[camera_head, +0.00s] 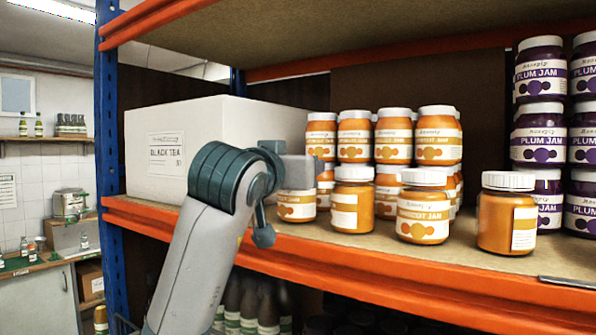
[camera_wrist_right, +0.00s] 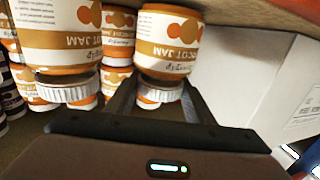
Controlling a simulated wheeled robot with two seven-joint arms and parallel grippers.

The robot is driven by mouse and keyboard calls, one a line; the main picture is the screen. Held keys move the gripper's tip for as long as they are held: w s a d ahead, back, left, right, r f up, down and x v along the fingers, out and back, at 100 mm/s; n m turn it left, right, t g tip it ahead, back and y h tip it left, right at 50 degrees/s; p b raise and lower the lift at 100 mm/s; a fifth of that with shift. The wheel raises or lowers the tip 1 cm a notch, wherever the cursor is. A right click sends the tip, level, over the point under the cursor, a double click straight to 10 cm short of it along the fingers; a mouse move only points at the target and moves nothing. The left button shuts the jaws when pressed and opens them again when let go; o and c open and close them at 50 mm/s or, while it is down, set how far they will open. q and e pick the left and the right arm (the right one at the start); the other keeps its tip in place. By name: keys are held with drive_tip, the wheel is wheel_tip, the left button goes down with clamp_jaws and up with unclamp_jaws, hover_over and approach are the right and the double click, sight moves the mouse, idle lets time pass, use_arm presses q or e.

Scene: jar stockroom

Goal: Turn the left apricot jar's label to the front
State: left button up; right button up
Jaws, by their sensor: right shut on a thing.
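My right gripper (camera_head: 298,172) reaches in from the front, beside the tea box, at the lid of the leftmost front apricot jar (camera_head: 297,208). The right wrist view, which is upside down, shows its fingers (camera_wrist_right: 156,92) shut around that jar's white lid, with the jar (camera_wrist_right: 168,45) upright on the shelf. Its label, with orange circles and a band, shows toward the front; the head view hides its upper part. The front jar beside it (camera_head: 352,208) shows a plain text panel. Another (camera_head: 423,215) shows its apricot label. My left gripper is not in view.
A white black tea box (camera_head: 155,120) stands left of the jars. Stacked apricot jars (camera_head: 394,140) are behind. A front jar (camera_head: 507,215) has its label turned to the right side. Plum jars (camera_head: 540,135) stand at far right. The orange shelf edge (camera_head: 400,268) runs below.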

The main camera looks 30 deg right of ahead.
drive_tip(key=shift+r+n+t+y, duration=0.1)
drive_tip(key=shift+n+t+y, duration=0.2)
drive_tip(key=shift+t, duration=0.1)
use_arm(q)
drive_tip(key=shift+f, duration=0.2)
use_arm(e)
drive_tip(key=shift+f, duration=0.3)
idle(0.4)
drive_tip(key=o, duration=1.7)
drive_tip(key=shift+a, duration=0.1)
drive_tip(key=shift+s+a+f+b, duration=0.1)
drive_tip(key=shift+s+a+b, duration=0.3)
drive_tip(key=shift+b, duration=0.1)
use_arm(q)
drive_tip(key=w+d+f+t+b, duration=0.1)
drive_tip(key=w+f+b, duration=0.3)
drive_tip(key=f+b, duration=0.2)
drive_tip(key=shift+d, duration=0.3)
use_arm(e)
drive_tip(key=v, duration=1.6)
